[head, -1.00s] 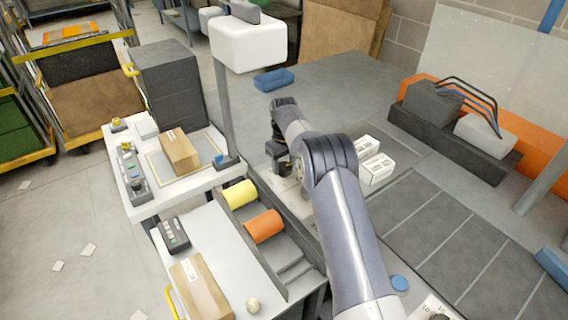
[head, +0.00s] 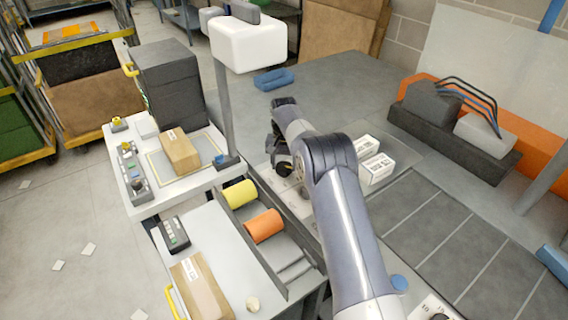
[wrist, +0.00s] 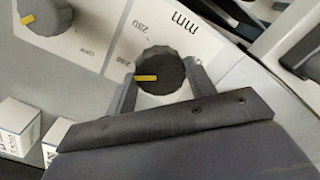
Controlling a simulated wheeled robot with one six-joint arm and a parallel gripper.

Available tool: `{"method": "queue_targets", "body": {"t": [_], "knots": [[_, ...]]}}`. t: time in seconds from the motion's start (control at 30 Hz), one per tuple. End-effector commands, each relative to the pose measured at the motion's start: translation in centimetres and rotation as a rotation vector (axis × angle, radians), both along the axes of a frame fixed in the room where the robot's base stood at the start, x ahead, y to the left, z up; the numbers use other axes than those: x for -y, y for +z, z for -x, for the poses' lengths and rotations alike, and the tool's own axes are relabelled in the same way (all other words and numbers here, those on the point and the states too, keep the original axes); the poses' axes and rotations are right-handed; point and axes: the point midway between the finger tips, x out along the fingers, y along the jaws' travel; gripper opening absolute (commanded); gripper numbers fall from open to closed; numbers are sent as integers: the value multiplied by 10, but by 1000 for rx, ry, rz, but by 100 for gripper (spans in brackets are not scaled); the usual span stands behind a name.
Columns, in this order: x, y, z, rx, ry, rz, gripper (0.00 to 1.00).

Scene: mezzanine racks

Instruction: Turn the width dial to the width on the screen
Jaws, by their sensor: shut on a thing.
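The width dial (wrist: 172,68) is a dark, ribbed round knob on a white plate marked "mm" in the wrist view. Its yellow pointer points left in the picture, just below a small blurred number; "280" is printed above that. My gripper (wrist: 165,90) has one finger on each side of the dial and is shut on it. In the head view my gripper (head: 283,162) is low over the bench, and my arm hides part of the panel. A white box on a post (head: 248,45) shows no readable screen from here.
A second grey knob (wrist: 42,14) with a yellow pointer sits to the left in the wrist view. Small white printed boxes (head: 376,168) stand right of my gripper. Yellow (head: 240,194) and orange (head: 264,226) rolls lie at the left. The grey bench behind is mostly clear.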

Motion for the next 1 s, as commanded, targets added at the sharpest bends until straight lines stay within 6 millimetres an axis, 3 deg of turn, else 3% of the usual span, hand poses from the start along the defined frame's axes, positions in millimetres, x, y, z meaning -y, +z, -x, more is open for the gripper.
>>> {"method": "queue_targets", "body": {"t": [0.63, 0.67, 0.9, 1.0], "knots": [[0, 1, -1, 4, -50, 0, 29], [0, 1, -1, 4, -50, 0, 53], [0, 1, 0, 2, -50, 0, 73], [0, 0, 0, 2, -50, 0, 73]]}}
